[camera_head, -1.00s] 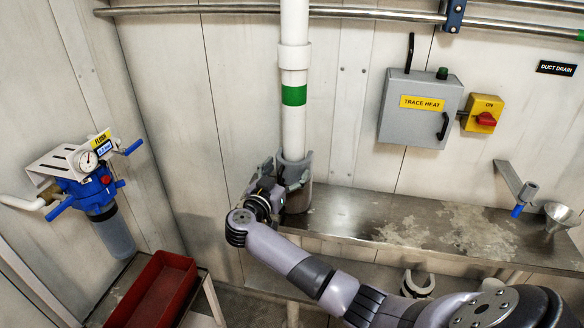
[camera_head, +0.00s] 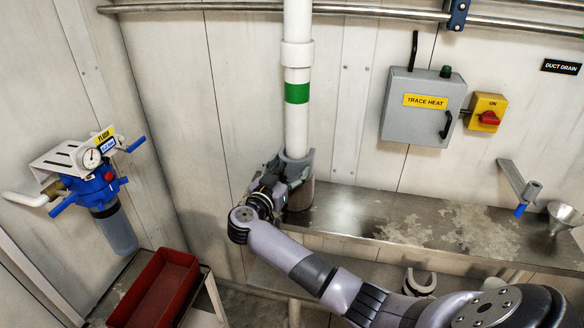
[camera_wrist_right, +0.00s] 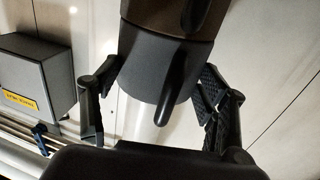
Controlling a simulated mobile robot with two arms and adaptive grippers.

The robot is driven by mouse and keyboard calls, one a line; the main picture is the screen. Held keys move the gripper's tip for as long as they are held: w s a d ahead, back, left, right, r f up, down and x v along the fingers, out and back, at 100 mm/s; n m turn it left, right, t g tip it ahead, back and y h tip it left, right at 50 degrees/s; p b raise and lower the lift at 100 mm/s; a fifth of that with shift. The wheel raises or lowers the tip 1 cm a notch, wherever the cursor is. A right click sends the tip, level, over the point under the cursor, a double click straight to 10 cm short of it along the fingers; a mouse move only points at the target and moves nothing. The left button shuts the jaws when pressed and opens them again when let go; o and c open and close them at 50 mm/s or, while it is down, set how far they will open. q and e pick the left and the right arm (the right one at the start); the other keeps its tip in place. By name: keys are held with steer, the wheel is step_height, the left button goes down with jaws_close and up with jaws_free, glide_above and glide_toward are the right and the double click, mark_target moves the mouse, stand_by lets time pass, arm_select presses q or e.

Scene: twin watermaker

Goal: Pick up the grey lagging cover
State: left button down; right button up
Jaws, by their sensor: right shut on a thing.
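The grey lagging cover (camera_head: 301,193) stands at the lower end of the white pipe (camera_head: 298,125), at the back edge of the metal bench. My right gripper (camera_head: 280,180) is at its left side. In the right wrist view, the dark grey cover (camera_wrist_right: 150,62) with a protruding tab sits between the two fingers of my right gripper (camera_wrist_right: 158,92), which is shut on it. The pipe shows behind it there. My wrist hides part of the cover in the head view. My left gripper is not in view.
The metal bench (camera_head: 400,222) is mostly bare, with a funnel (camera_head: 561,214) at its right end. A grey U-shaped piece (camera_head: 419,283) lies below it. The trace heat box (camera_head: 422,108) is on the wall. A red tray (camera_head: 155,291) and blue filter (camera_head: 98,188) are at left.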

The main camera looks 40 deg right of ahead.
steer(key=shift+r, duration=0.1)
steer(key=shift+r, duration=0.5)
steer(key=s+f+b+v, duration=0.1)
steer(key=f+b+v, duration=0.1)
steer(key=v, duration=1.9)
steer(key=shift+b, duration=0.9)
steer(key=shift+d, duration=0.1)
steer(key=o, duration=0.9)
jaws_close()
steer(key=shift+s+r+p, duration=0.1)
steer(key=shift+r+p, duration=0.15)
steer(key=shift+p, duration=0.65)
